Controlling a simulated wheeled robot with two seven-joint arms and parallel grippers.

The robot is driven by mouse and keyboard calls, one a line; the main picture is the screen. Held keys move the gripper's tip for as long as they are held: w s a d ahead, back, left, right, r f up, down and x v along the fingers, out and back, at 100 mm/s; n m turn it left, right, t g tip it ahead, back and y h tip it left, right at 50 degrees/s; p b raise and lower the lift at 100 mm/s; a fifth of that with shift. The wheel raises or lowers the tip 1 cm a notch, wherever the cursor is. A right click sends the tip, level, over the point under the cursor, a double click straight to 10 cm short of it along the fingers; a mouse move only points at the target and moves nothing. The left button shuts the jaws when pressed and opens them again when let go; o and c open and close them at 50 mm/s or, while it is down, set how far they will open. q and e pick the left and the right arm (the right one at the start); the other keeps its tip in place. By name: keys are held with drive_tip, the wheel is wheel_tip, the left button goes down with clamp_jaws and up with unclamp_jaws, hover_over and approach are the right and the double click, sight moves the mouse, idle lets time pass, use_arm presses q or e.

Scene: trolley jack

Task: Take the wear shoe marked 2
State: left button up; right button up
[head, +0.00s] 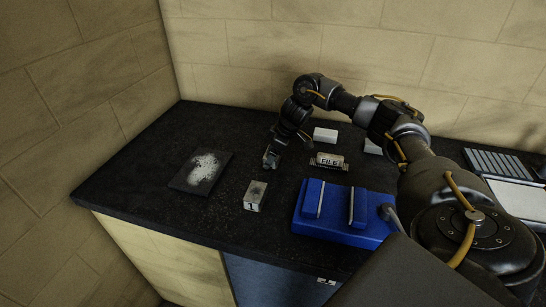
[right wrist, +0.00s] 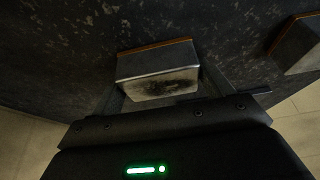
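My right gripper (head: 272,157) points down over the bench, in its middle left part. In the right wrist view a grey metal block, a wear shoe (right wrist: 158,75), with a dark smudged face and an orange-brown strip, lies between the two fingers. The fingers lie close along both its sides; whether they press on it I cannot tell. A second shoe-like block (head: 255,195) with a dark patch on top stands nearer the front edge. Another block with an orange-brown strip shows at the right wrist view's right edge (right wrist: 298,45). No number is readable. My left gripper is not in view.
A dark plate with white powder (head: 203,167) lies at left. A blue jack-like device (head: 343,233) stands front right. A small item marked FILE (head: 329,161) and white blocks (head: 325,135) lie behind it. The wall closes off the back.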

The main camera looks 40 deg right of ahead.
drive_tip(key=c, duration=1.5)
drive_tip(key=shift+w+r, duration=0.1)
drive_tip(key=shift+w, duration=0.05)
drive_tip(key=shift+c, duration=0.3)
drive_tip(key=shift+r, duration=0.1)
drive_tip(key=shift+r+b, duration=0.4)
drive_tip(key=shift+r, duration=0.15)
wheel_tip(320, 180, up, 2)
drive_tip(key=shift+b, duration=0.3)
drive_tip(key=s+a+r+p, duration=0.1)
drive_tip(key=s+a+r, duration=0.8)
drive_tip(key=s, duration=0.1)
drive_tip(key=shift+s+a+r+p, duration=0.15)
drive_tip(key=shift+s+r+p, duration=0.15)
drive_tip(key=shift+r+p, duration=0.05)
